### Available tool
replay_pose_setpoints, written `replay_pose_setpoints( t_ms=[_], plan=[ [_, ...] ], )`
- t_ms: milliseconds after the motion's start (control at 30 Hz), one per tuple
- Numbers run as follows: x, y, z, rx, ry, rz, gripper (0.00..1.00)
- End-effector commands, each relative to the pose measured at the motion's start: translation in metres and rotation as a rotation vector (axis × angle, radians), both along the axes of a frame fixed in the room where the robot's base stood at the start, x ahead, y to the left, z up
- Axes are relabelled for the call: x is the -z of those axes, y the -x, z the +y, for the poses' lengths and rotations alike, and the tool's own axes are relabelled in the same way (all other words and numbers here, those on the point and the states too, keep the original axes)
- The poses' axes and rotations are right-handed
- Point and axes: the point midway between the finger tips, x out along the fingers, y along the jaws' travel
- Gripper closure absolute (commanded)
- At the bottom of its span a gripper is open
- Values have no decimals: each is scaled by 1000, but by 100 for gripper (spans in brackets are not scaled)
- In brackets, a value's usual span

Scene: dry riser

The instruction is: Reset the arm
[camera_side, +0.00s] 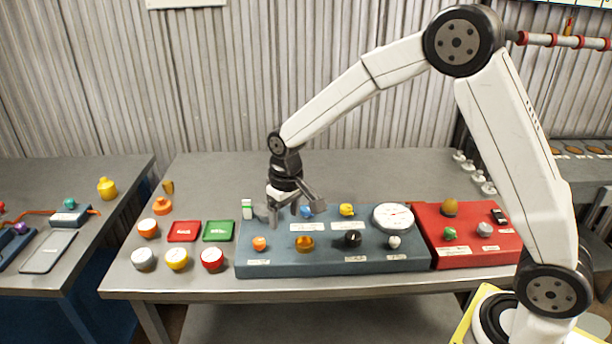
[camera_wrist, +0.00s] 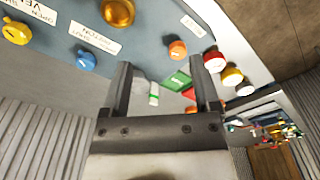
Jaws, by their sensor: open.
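My gripper (camera_side: 285,212) hangs from my white arm above the back left part of the blue-grey control panel (camera_side: 330,265). In the wrist view my gripper (camera_wrist: 163,82) shows two dark fingers spread apart with nothing held between them. A small white and green item (camera_side: 247,209) stands at the panel's back left corner, left of my gripper. It also shows between the fingers in the wrist view (camera_wrist: 154,94), beyond them. A blue knob (camera_side: 307,211) is close to the right of my gripper. Whether a finger touches the panel is unclear.
The panel carries an orange knob (camera_side: 260,243), a brass knob (camera_side: 304,243), a black knob (camera_side: 352,238), a yellow knob (camera_side: 347,210) and a white gauge (camera_side: 393,217). A red panel (camera_side: 470,255) adjoins it at right. Red (camera_side: 184,231) and green (camera_side: 218,231) trays and several round jars lie left. The bench's back strip is clear.

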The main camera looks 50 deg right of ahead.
Motion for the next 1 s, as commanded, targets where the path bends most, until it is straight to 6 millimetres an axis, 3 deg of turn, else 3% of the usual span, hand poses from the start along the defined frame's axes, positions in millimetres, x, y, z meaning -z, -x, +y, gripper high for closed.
replay_pose_setpoints(
  t_ms=[300, 700, 1000],
  plan=[
    [-7, 70, -18, 9, -2, -63, 21],
    [-2, 160, -32, 18, 1, -135, 21],
    [3, 187, -35, 19, 3, -156, 21]
  ],
)
